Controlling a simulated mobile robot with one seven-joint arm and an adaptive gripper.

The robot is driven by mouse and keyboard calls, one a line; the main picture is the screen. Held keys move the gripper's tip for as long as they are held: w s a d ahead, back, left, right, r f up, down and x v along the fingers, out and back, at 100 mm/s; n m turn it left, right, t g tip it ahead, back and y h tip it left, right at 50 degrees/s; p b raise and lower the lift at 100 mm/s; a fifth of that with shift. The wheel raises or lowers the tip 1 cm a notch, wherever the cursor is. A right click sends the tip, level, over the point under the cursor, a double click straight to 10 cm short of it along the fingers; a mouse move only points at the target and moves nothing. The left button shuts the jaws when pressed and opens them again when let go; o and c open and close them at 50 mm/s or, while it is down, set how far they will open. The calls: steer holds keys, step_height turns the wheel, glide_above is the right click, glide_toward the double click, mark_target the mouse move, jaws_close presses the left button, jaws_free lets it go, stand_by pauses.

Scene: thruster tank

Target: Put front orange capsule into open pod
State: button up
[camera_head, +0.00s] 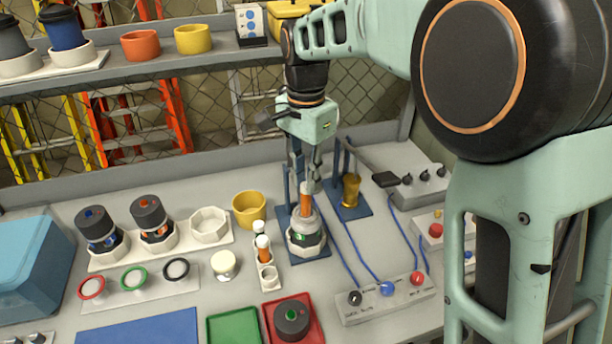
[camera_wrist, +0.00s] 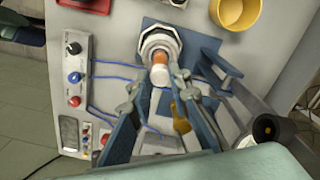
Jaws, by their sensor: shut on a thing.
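My gripper (camera_head: 308,180) is shut on an orange capsule (camera_head: 306,200) with a pale upper end. It holds the capsule upright over the open pod (camera_head: 305,238), a pale grey pod on a blue stand (camera_head: 318,255). The capsule's lower end is at the pod's mouth; I cannot tell how far inside it is. In the wrist view my gripper (camera_wrist: 157,88) has a finger on each side of the capsule (camera_wrist: 160,72), and the pod (camera_wrist: 158,42) lies just beyond it. Another orange capsule (camera_head: 263,250) stands in the small white rack (camera_head: 270,286), whose front hole looks empty.
Blue uprights rise behind the pod. A brass-coloured cup (camera_head: 350,190) stands on a blue plate to the right. Blue cables run to a control box (camera_head: 385,300). A yellow cup (camera_head: 249,208) and two dark-capped pods (camera_head: 149,216) on a white tray are left.

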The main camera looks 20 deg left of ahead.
mark_target(306, 195)
steer(key=shift+f+b, duration=0.35)
steer(key=shift+f, duration=0.7)
steer(key=shift+f+b, duration=0.45)
steer(key=shift+f, duration=0.35)
steer(key=shift+f+b, duration=0.45)
steer(key=shift+f, duration=0.25)
stand_by(0.4)
steer(key=o, duration=0.9)
